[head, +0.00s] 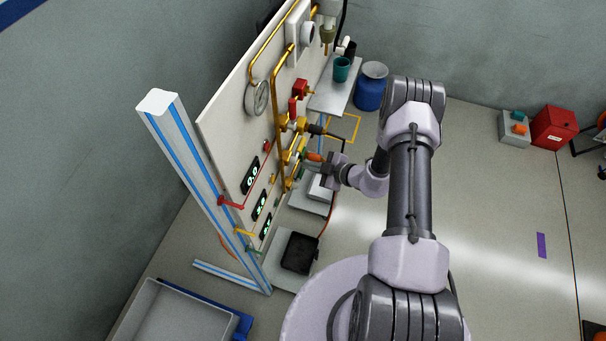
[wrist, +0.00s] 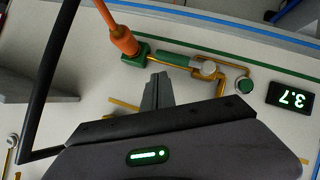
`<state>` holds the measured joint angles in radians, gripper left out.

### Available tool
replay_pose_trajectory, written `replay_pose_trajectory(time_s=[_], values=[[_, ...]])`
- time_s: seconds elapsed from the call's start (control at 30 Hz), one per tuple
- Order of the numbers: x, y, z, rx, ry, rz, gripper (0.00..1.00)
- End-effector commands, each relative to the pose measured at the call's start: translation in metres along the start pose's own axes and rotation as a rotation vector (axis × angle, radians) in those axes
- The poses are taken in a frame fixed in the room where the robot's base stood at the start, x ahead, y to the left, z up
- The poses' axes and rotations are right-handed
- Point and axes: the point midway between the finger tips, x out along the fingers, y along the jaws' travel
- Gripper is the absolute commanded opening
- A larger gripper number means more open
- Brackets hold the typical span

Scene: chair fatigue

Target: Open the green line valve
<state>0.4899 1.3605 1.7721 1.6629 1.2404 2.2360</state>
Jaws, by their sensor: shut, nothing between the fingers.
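In the wrist view, the green line runs along the white panel with a brass valve body (wrist: 207,69). A green bar (wrist: 168,59), which looks like the valve's lever, lies along the line toward a green block (wrist: 136,55) with an orange connector (wrist: 122,39) in it. My gripper (wrist: 157,80) is shut and empty, its fingertips just below the green bar in the picture; I cannot tell whether they touch. In the head view my gripper (head: 318,171) is close to the panel's lower fittings, and the green valve is hard to make out there.
A black rod (wrist: 48,80) crosses the left of the wrist view. A gauge (head: 257,97), a red valve (head: 300,89) and a shelf (head: 333,94) are farther up the panel. Open floor lies right.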

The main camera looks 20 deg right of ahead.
Motion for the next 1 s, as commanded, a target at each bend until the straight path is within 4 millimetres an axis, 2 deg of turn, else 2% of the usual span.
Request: replay_pose_trajectory(time_s=[0.03,0.1,0.3,0.5,0.67,1.0], values=[[-0.015,0.008,-0.015,0.001,0.000,0.000,0.00],[-0.031,0.011,-0.021,0.000,0.001,0.000,0.00],[-0.076,0.023,-0.013,-0.001,0.001,0.002,0.00],[-0.107,0.031,-0.011,-0.003,0.003,0.000,0.00],[-0.116,0.032,-0.010,-0.002,0.003,-0.002,0.00],[-0.116,0.032,-0.009,-0.002,0.004,-0.002,0.00]])
